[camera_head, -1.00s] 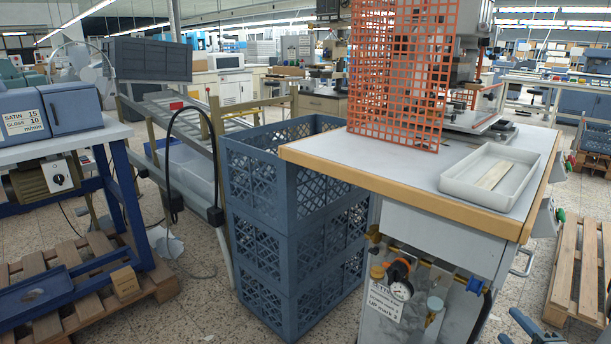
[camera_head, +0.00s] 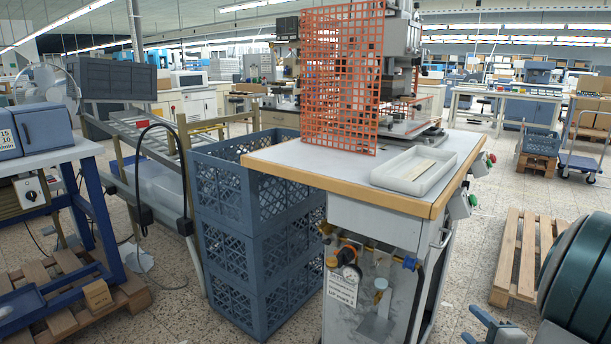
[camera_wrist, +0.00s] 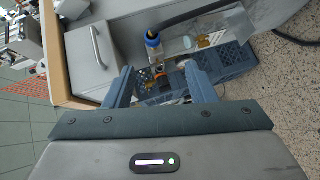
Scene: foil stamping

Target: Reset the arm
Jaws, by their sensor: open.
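My gripper shows in the wrist view (camera_wrist: 160,88), with its two fingers apart and nothing between them. Beyond the fingers are the side of the stamping bench and its fittings. In the head view only part of my gripper (camera_head: 492,332) shows at the bottom edge, right of the bench. My dark rounded arm link is at the right edge. The stamping bench (camera_head: 290,158) has a wooden edge and stands in the middle. My gripper appears apart from it.
A white tray (camera_head: 385,178) holding a flat strip sits on the bench beside the orange mesh guard (camera_head: 340,90). Stacked blue crates (camera_head: 228,240) stand left of the bench. A wooden pallet (camera_head: 512,265) lies on the floor to the right.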

